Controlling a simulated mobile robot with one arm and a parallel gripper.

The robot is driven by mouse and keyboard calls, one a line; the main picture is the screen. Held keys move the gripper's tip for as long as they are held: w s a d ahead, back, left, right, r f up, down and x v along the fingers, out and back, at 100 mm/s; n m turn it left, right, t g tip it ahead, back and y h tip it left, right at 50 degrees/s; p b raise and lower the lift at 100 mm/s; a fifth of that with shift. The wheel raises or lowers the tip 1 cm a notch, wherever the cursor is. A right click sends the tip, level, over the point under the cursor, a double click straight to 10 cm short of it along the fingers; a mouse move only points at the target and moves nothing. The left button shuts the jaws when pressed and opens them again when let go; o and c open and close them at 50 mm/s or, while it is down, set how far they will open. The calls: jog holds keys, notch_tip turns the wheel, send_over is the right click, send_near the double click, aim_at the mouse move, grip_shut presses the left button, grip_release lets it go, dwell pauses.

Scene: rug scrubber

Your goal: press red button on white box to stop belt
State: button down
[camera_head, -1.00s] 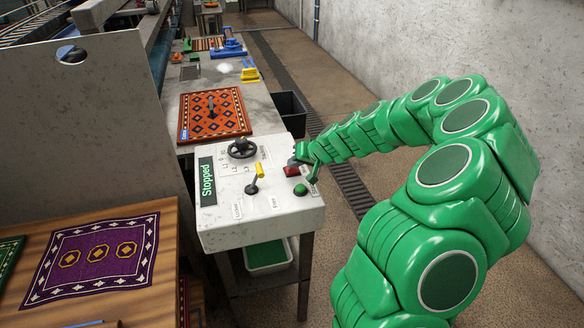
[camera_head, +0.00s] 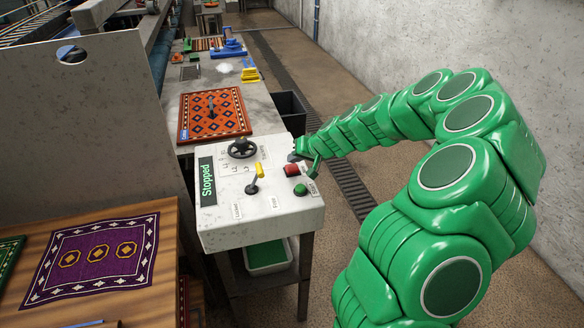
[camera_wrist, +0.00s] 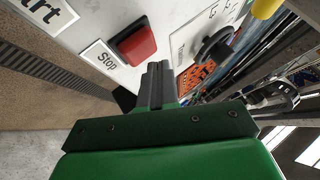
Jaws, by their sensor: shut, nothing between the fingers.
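The white control box (camera_head: 235,218) stands at the middle, with a display (camera_head: 208,181) that reads "Stopped". The red button (camera_head: 291,170) is on the box's right part, with a green button (camera_head: 301,190) in front of it. In the wrist view the red button (camera_wrist: 137,45) sits beside a "Stop" label (camera_wrist: 100,58). My gripper (camera_head: 297,157) is shut and empty, just behind the red button at the box's far right edge. In the wrist view its fingertips (camera_wrist: 157,70) show close to the red button, with a small visible gap.
An orange rug (camera_head: 225,98) lies on the bench behind. A purple rug (camera_head: 95,256) lies on the wooden table at left. A dark bin (camera_head: 291,108) stands behind the box.

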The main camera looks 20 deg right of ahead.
aim_at(294, 169)
jog(key=shift+r, duration=0.1)
jog(key=shift+r, duration=2.4)
jog(key=shift+s+a+r, duration=0.1)
jog(key=shift+a, duration=0.05)
jog(key=s+a+r+n+g, duration=0.2)
jog(key=s+a+r, duration=0.3)
jog(key=s, duration=0.4)
jog(key=s+a+r+n+g, duration=0.1)
jog(key=s+a+r+g, duration=0.15)
jog(key=s+a, duration=0.6)
jog(key=s+d+g+h, duration=0.2)
jog(key=s+d, duration=0.1)
jog(key=s, duration=1.2)
jog(key=s+d+m+g+h, duration=0.1)
jog(key=s+d+g+h, duration=0.1)
jog(key=s, duration=1.4)
jog(key=shift+d+r+g+h, duration=0.15)
jog(key=shift+d+g+h, duration=0.2)
jog(key=shift+d+h, duration=0.5)
